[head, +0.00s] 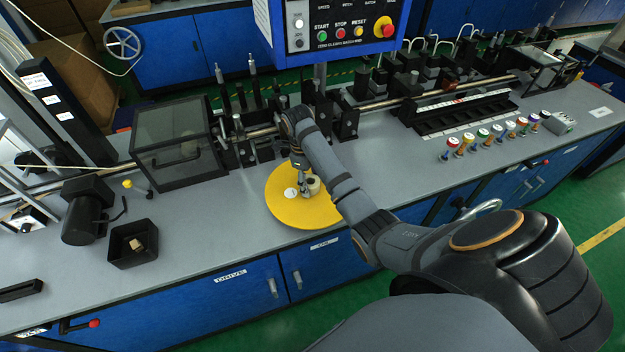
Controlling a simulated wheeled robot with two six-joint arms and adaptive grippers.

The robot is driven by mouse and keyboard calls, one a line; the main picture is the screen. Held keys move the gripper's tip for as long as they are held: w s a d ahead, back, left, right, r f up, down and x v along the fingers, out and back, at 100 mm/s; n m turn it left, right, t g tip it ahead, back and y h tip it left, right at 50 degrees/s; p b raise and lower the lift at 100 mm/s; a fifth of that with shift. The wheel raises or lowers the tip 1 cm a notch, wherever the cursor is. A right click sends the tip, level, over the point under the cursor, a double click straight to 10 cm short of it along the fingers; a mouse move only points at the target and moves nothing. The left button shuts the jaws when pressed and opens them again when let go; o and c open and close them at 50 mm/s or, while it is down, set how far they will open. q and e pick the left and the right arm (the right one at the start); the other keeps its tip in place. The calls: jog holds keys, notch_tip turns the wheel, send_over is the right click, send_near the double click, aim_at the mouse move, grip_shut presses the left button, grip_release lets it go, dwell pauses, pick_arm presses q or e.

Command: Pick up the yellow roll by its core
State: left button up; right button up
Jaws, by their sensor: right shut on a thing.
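The yellow roll (287,207) is a wide, flat yellow disc. It appears to lie flat on the grey bench top near its front edge, though I cannot tell whether it touches the bench. A white round label shows left of its middle. The roll's core (314,186) is a small beige ring at the centre. My right gripper (304,189) points down at the core and is shut on it. The fingertips are small here and partly hidden by my right arm, which also covers the roll's right part. My left gripper is not in view.
A clear-lidded box (178,140) stands left of the roll. A small black bin (133,243) holds a beige block. Several colored-top bobbins (483,137) stand in a row at the right. A control panel (335,22) hangs above the machine rail. The bench front around the roll is clear.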

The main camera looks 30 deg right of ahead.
jog(key=a+r+p, duration=0.1)
jog(key=r, duration=0.1)
jog(key=a+r+p, duration=0.1)
jog(key=p, duration=0.1)
jog(key=s+a+r+p, duration=0.1)
jog(key=r, duration=0.1)
jog(key=shift+a+r+p, duration=0.2)
jog(key=shift+r+p, duration=0.1)
jog(key=shift+p, duration=0.1)
pick_arm(q)
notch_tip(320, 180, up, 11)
jog(key=p, duration=0.4)
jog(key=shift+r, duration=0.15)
pick_arm(e)
jog(key=s+a+r, duration=0.2)
jog(key=a+r, duration=0.1)
jog(key=a, duration=0.6)
jog(key=shift+s+r, duration=0.15)
jog(key=shift+s, duration=0.2)
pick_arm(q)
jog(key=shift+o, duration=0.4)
pick_arm(e)
jog(key=shift+a, duration=0.1)
